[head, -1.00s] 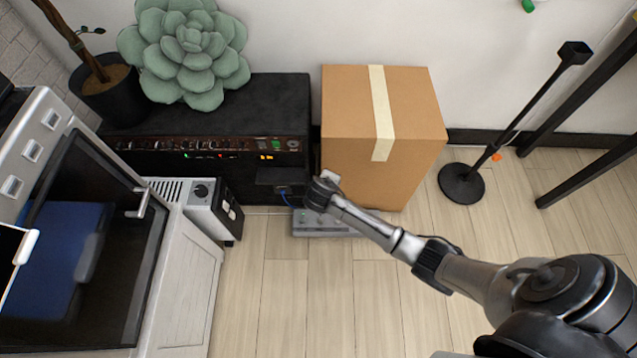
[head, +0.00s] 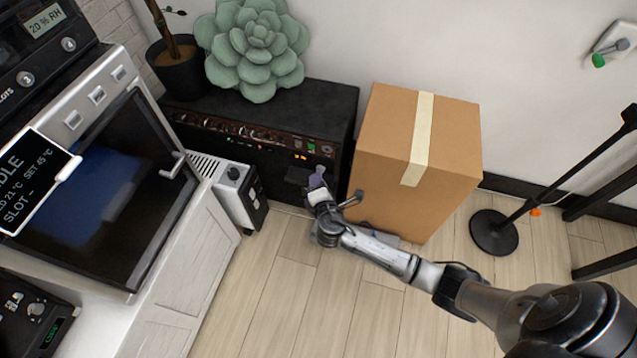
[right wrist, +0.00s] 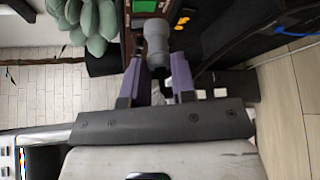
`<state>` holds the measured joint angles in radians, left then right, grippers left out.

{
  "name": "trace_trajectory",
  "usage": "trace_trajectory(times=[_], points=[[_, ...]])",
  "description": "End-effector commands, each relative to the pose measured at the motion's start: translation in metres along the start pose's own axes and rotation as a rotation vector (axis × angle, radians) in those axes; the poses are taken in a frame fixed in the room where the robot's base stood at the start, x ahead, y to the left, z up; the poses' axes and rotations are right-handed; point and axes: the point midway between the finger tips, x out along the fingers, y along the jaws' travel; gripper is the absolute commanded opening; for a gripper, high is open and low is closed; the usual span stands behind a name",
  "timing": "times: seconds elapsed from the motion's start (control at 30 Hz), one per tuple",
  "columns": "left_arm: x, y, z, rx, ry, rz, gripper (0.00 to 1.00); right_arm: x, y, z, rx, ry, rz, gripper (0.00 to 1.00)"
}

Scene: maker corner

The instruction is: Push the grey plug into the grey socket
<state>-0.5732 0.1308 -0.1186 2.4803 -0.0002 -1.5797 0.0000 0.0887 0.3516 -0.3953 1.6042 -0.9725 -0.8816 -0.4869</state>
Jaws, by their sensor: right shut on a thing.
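The grey plug (right wrist: 157,42) is a short ribbed cylinder between the two purple fingers of my right gripper (right wrist: 157,82). The gripper is shut on it. In the head view the right gripper (head: 317,184) is at the right end of the front of a black amplifier (head: 300,110). The plug points at the amplifier's control panel (head: 245,140). I cannot make out the grey socket; the plug and gripper may hide it. Whether the plug touches the panel cannot be told. My left gripper is not in view.
A cardboard box (head: 455,170) stands close to the right of the gripper. A white-and-black unit (head: 238,195) and an oven-like cabinet (head: 115,200) are on the left. A succulent (head: 252,45) sits on the amplifier. A blue cable (right wrist: 292,33) shows in the wrist view.

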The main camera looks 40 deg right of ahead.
Motion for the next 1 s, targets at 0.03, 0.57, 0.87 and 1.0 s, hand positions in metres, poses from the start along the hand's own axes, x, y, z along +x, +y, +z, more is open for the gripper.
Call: trace_trajectory(times=[0.03, 0.57, 0.87, 1.0], points=[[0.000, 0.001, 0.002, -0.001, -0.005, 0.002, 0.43, 0.000, 0.000, 0.000, -0.001, -0.001, 0.003, 0.04], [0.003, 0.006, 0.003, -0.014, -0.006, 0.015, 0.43, 0.006, 0.000, 0.003, 0.000, -0.003, 0.005, 0.04], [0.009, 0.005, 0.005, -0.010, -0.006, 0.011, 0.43, 0.027, 0.000, 0.015, 0.001, -0.004, 0.004, 0.04], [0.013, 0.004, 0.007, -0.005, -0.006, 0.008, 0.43, 0.036, 0.000, 0.021, 0.000, -0.003, 0.004, 0.04]])
